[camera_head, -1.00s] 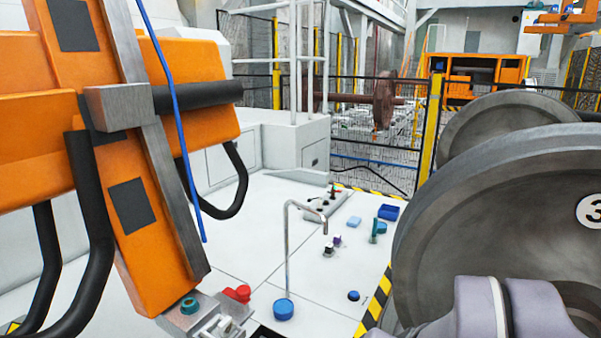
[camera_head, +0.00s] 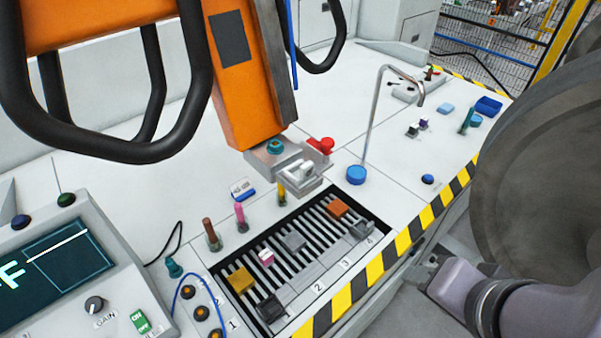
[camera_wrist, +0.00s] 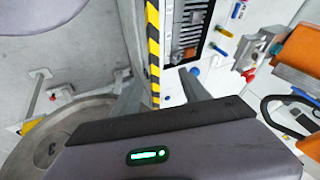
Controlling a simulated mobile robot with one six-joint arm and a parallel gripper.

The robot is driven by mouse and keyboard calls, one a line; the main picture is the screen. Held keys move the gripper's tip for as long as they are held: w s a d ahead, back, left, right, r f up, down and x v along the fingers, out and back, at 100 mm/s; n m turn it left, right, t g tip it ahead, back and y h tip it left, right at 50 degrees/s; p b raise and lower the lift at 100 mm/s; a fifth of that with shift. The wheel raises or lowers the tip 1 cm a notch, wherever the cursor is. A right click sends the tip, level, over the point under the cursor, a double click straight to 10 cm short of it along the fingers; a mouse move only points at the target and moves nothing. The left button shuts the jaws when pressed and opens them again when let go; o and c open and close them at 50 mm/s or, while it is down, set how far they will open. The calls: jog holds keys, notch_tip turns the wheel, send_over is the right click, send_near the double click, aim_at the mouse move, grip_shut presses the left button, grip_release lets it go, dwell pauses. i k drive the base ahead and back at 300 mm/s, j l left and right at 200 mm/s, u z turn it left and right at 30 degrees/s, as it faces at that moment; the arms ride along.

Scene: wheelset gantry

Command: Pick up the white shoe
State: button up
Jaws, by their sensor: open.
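A slotted rack (camera_head: 318,262) on the white bench holds small blocks. Among them are a pink-and-white block (camera_head: 266,258), a yellow block (camera_head: 240,280), a grey block (camera_head: 295,241), an orange block (camera_head: 337,207) and dark blocks. No plainly all-white shoe stands out; I cannot tell whether the pink-and-white or grey block is the white shoe. My gripper (camera_wrist: 160,82) is open in the wrist view, its fingers apart, with the striped bench edge beyond them. It looks empty and apart from the rack. The rack (camera_wrist: 186,28) shows at the top of that view.
A large orange machine arm (camera_head: 250,90) hangs over the bench behind the rack. A bent metal pipe (camera_head: 370,115) rises from a blue base. A control panel (camera_head: 70,265) is at left, a large wheel (camera_head: 540,150) at right. Striped tape (camera_head: 400,245) marks the bench edge.

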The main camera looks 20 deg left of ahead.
aim_at(302, 174)
jog(key=i+l+u, duration=0.2)
jog(key=u, duration=0.15)
jog(key=i+l+u, duration=0.25)
jog(key=u, duration=0.15)
